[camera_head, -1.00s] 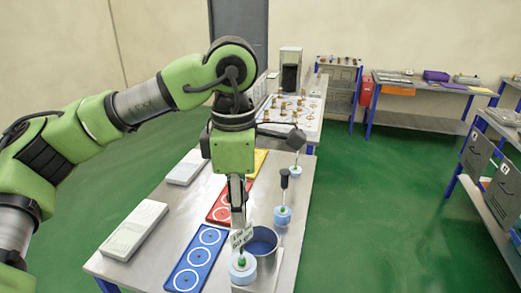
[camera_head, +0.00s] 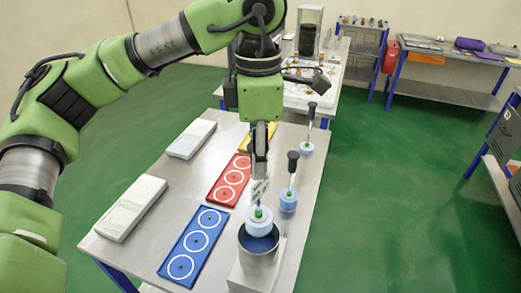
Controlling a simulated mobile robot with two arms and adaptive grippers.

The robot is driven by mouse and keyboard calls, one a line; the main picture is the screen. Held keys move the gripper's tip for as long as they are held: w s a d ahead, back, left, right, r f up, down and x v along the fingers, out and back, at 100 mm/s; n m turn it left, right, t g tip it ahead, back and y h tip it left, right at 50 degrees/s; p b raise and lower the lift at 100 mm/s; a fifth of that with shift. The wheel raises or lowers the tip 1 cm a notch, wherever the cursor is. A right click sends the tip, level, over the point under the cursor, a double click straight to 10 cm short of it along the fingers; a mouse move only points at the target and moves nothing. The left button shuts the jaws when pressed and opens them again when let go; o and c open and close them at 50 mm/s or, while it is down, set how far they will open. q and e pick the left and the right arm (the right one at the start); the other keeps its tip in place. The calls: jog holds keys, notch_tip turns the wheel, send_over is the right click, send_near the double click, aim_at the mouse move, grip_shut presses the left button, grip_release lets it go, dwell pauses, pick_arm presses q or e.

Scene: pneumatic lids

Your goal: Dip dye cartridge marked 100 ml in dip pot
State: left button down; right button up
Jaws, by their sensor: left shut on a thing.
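My left gripper (camera_head: 259,172) points straight down and is shut on a cartridge (camera_head: 259,224), a pale blue round body with a green top and a small tag whose writing I cannot read. The dip pot (camera_head: 258,262), a grey metal cylinder with blue inside, stands at the near right of the table. The held cartridge is upright at the pot's mouth and covers part of the far rim; I cannot tell whether it is inside or just above. Two similar pale blue pieces with dark-topped rods, one nearer (camera_head: 288,201) and one farther (camera_head: 307,149), stand behind the pot. My right gripper is out of view.
Blue (camera_head: 170,258), red (camera_head: 215,194) and yellow (camera_head: 244,146) ringed boards lie left of the pot on the grey table (camera_head: 165,212). Two pale flat boxes (camera_head: 133,207) (camera_head: 192,139) lie along the left edge. Another table with small items stands behind.

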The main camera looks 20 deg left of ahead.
pick_arm(q)
jog(key=b, duration=0.2)
send_near(259, 215)
notch_tip(259, 215, down, 6)
jog(key=b, duration=0.5)
jog(key=shift+w+a, duration=0.1)
jog(key=shift+w+f+b, duration=0.1)
jog(key=shift+f+b, duration=0.75)
jog(key=shift+f, duration=0.05)
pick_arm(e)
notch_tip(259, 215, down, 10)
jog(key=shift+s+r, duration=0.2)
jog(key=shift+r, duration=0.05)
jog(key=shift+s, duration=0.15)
pick_arm(q)
jog(key=shift+f+b, duration=0.6)
jog(key=shift+f, duration=0.05)
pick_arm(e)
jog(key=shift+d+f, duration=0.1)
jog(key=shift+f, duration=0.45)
pick_arm(q)
jog(key=shift+r, duration=0.15)
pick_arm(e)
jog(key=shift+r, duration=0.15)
